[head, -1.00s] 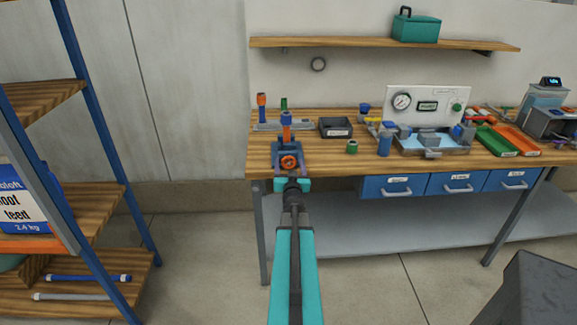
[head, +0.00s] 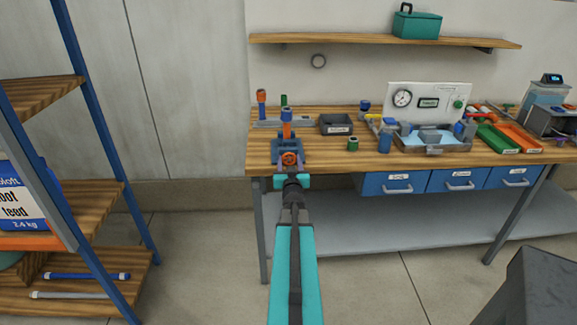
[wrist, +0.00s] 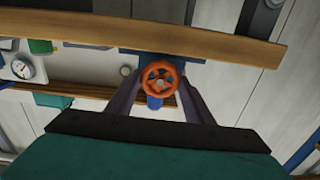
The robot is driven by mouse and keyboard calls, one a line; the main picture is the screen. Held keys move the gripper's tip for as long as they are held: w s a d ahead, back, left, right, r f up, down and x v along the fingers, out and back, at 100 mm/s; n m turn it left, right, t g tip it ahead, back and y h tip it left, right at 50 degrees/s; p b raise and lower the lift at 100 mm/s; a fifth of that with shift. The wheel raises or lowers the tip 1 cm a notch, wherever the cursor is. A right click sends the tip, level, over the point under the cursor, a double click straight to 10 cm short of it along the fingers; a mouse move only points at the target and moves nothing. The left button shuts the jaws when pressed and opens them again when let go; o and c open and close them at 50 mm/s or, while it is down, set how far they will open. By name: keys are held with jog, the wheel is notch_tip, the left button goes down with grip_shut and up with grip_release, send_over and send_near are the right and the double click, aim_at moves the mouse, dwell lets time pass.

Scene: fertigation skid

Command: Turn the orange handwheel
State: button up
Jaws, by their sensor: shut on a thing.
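The orange handwheel (wrist: 160,66) has a round spoked rim and faces my wrist camera. It is mounted on a blue fixture (head: 286,146) at the front left edge of the wooden workbench, where the handwheel (head: 289,158) looks small in the head view. My gripper (wrist: 160,88) has one finger on each side of the wheel and is shut on its rim. In the head view my gripper (head: 290,166) reaches the wheel from the front. The wheel's far side and the exact finger contact are hidden.
The workbench (head: 320,160) also holds a dark bin (head: 336,124), a green-topped part (head: 353,144) and a gauge panel (head: 427,106) on the right. Blue drawers (head: 398,184) hang under its front edge. A blue-framed shelf rack (head: 110,130) stands at left. The floor between is clear.

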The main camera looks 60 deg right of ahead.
jog(key=shift+s+f+n+b, duration=0.1)
jog(key=shift+f+n+b, duration=0.1)
jog(key=shift+n+b, duration=0.55)
jog(key=shift+r+n+b, duration=0.15)
jog(key=shift+n+b, duration=0.1)
jog(key=shift+b, duration=0.25)
jog(key=o, duration=1)
jog(key=shift+o, duration=0.2)
jog(key=shift+a, duration=0.1)
